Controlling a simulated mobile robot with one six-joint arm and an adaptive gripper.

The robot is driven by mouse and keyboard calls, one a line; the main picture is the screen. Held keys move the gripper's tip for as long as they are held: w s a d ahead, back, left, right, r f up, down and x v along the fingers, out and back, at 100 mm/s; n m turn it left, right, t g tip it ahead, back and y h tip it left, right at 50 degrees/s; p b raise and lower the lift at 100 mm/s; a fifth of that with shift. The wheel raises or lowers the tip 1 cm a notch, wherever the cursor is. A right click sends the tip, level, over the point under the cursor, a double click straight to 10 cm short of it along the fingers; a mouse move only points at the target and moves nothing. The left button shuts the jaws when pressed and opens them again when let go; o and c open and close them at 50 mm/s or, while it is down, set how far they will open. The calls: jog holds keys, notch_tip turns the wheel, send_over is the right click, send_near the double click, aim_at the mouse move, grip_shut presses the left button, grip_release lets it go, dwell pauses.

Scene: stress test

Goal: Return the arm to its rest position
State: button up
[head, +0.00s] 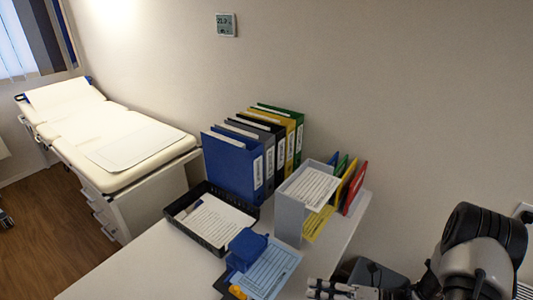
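My arm (475,255) shows at the lower right, with a dark joint on top and a grey link below. My gripper (318,289) points left at the bottom edge, near the right front part of the white desk. It is small and partly cut off by the frame. I cannot tell whether its fingers are open or shut, and I see nothing clearly held in it.
The white desk (130,277) holds a black tray (212,238) with paper, several binders (232,168), a grey file holder (290,215), and a blue object (246,249) on a blue sheet (272,268). An examination couch (120,145) stands left. Wall behind.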

jog(key=s+a+r+n+g+h, duration=0.3)
jog(key=s+r+n+g, duration=0.1)
jog(key=r+n, duration=0.45)
jog(key=s+a+r+n+g+h, duration=0.2)
jog(key=s+r+n+g+h, duration=0.15)
jog(key=r+n, duration=0.45)
jog(key=s+d+r+n+t+h, duration=0.4)
jog(key=s+r+n+t+h, duration=0.3)
jog(key=n, duration=1.1)
jog(key=s+r+h, duration=0.2)
jog(key=s+r, duration=0.1)
jog(key=s, duration=0.1)
jog(key=shift+d, duration=0.2)
jog(key=shift+n, duration=0.25)
jog(key=shift+c, duration=0.2)
